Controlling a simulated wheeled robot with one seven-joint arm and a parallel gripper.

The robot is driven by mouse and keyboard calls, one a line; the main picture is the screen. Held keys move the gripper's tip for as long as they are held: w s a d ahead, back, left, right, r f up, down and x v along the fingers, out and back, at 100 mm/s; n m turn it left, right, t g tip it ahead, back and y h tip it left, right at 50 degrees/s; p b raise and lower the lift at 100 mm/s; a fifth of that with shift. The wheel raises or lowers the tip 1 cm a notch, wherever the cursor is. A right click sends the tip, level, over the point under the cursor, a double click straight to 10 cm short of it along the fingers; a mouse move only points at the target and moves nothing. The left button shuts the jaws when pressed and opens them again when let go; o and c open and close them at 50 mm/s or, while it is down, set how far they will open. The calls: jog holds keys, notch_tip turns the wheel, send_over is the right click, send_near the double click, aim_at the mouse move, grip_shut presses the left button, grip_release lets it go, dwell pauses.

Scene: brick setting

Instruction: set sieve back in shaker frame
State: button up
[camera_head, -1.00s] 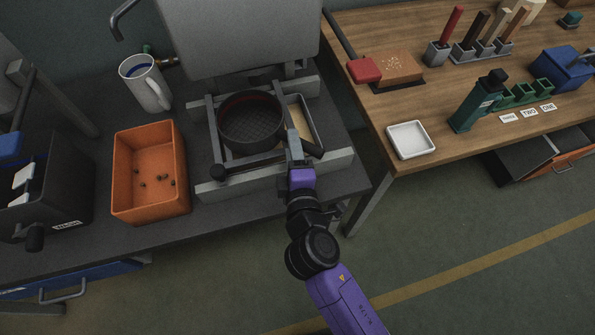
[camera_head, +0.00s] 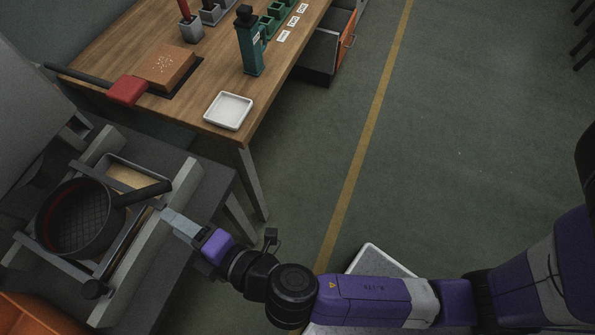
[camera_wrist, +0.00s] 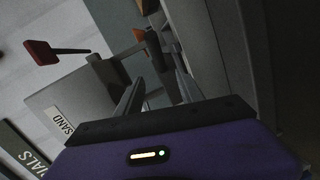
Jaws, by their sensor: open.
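The sieve (camera_head: 75,222), a round black pan with a mesh bottom and a dark handle, is at the left of the head view, within the outline of the grey shaker frame (camera_head: 152,262). I cannot tell whether it sits fully down in the frame. Its handle points right across the frame. My gripper (camera_head: 165,214) is open and empty, its fingertips just below the handle in the picture, over the frame's right side. Contact cannot be told. In the wrist view my gripper (camera_wrist: 157,92) has its fingers apart; the sieve is not clearly recognisable there.
A dark clamp knob (camera_head: 95,289) is at the frame's near end. An orange bin (camera_head: 40,318) is at lower left. The wooden table (camera_head: 200,112) holds a white dish (camera_head: 228,110). Open floor lies right.

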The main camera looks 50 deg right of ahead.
jog(key=s+d+f+m+g, duration=0.25)
jog(key=s+d+m, duration=0.55)
jog(key=s+d, duration=0.45)
jog(key=s+d+r+m+t+h, duration=0.1)
jog(key=s+d+r+m, duration=0.2)
jog(key=s+r+m, duration=0.1)
jog(key=s+d+r+m+h, duration=0.1)
jog(key=s+d+r+m, duration=0.2)
jog(key=s+m, duration=0.2)
jog(key=s, duration=0.3)
jog(key=shift+s+r+m+t, duration=0.15)
jog(key=shift+r+m+t, duration=0.2)
jog(key=shift+r+m, duration=0.05)
jog(key=shift+d, duration=0.1)
